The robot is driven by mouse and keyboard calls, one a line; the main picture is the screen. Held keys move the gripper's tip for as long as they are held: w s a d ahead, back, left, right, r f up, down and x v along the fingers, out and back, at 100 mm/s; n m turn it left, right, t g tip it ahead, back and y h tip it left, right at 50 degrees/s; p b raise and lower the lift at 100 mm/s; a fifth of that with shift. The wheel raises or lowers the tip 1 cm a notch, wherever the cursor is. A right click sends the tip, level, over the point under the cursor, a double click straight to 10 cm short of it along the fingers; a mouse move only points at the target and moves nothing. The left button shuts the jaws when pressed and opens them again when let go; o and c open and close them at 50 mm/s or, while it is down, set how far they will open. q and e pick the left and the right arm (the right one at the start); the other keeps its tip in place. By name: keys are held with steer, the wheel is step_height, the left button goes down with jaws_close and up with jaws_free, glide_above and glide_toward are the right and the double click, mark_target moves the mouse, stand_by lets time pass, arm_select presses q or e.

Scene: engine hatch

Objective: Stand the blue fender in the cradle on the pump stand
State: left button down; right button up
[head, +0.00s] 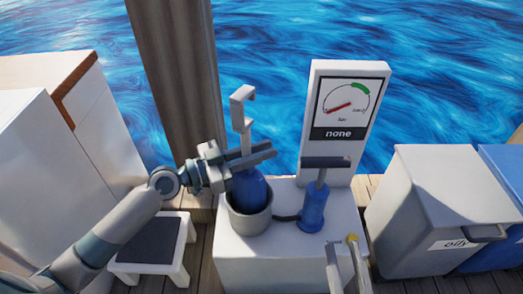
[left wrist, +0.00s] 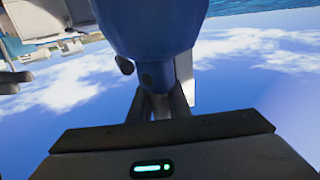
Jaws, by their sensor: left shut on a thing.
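The blue fender (head: 250,190) is upright, its lower part hidden inside the round grey cradle (head: 250,222) on the white pump stand (head: 240,268). I cannot tell whether it rests on the cradle's bottom. My left gripper (head: 262,156) is shut on the fender's top end, above the cradle rim. The left wrist view shows the fender's blue body (left wrist: 150,25) close up, narrowing toward the fingers (left wrist: 158,103). My right gripper (head: 345,262) shows at the bottom edge as two pale fingers set apart, right of the stand's front, with nothing clear between them.
A blue pump (head: 313,208) with a dark handle (head: 325,162) stands right of the cradle. Behind it is a gauge board (head: 344,115) reading "none". A pale hooked post (head: 242,105) rises behind the fender. A grey bin (head: 440,205) marked "oily" stands right, a stool (head: 150,245) left.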

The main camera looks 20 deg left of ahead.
arm_select(q)
steer(key=shift+f+b, duration=0.2)
steer(key=shift+b, duration=0.2)
stand_by(0.4)
steer(key=c, duration=1.6)
jaws_free()
steer(key=shift+o, duration=0.2)
